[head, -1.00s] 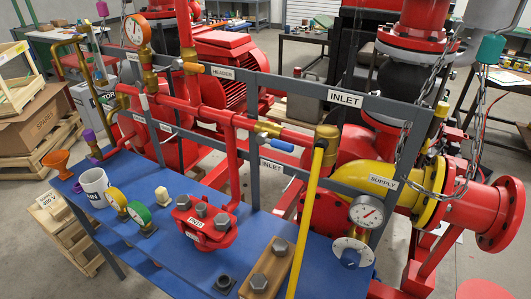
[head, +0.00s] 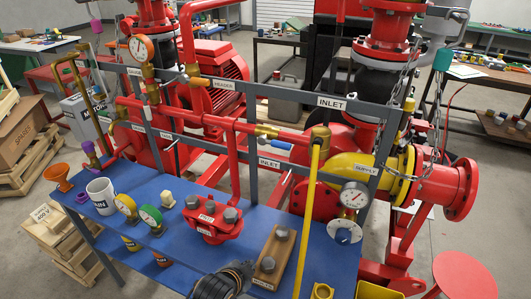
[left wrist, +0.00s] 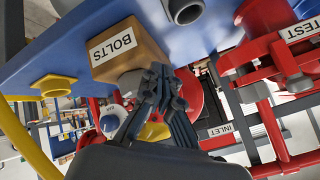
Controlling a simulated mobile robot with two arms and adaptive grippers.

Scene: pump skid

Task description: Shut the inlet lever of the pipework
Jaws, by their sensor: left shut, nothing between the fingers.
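In the head view a small lever with a blue grip (head: 277,144) sits on a brass valve (head: 266,131) in the red pipe, above an INLET label (head: 268,163). The grip points right, roughly along the pipe. A long yellow bar (head: 309,215) hangs from a brass fitting (head: 320,133) at the pipe's right end, below another INLET label (head: 332,102). My left gripper (head: 246,268) is shut and empty at the bottom, by the wooden BOLTS block (head: 268,267). In the left wrist view its shut fingers (left wrist: 160,75) overlap the block (left wrist: 130,47). My right gripper is not in view.
The blue bench (head: 180,205) carries a white mug (head: 101,195), gauges, a red TEST flange (head: 208,220) and the bolts block. A grey frame (head: 252,160) stands behind. A yellow SUPPLY pipe (head: 350,166) and a dial gauge (head: 354,195) are at right.

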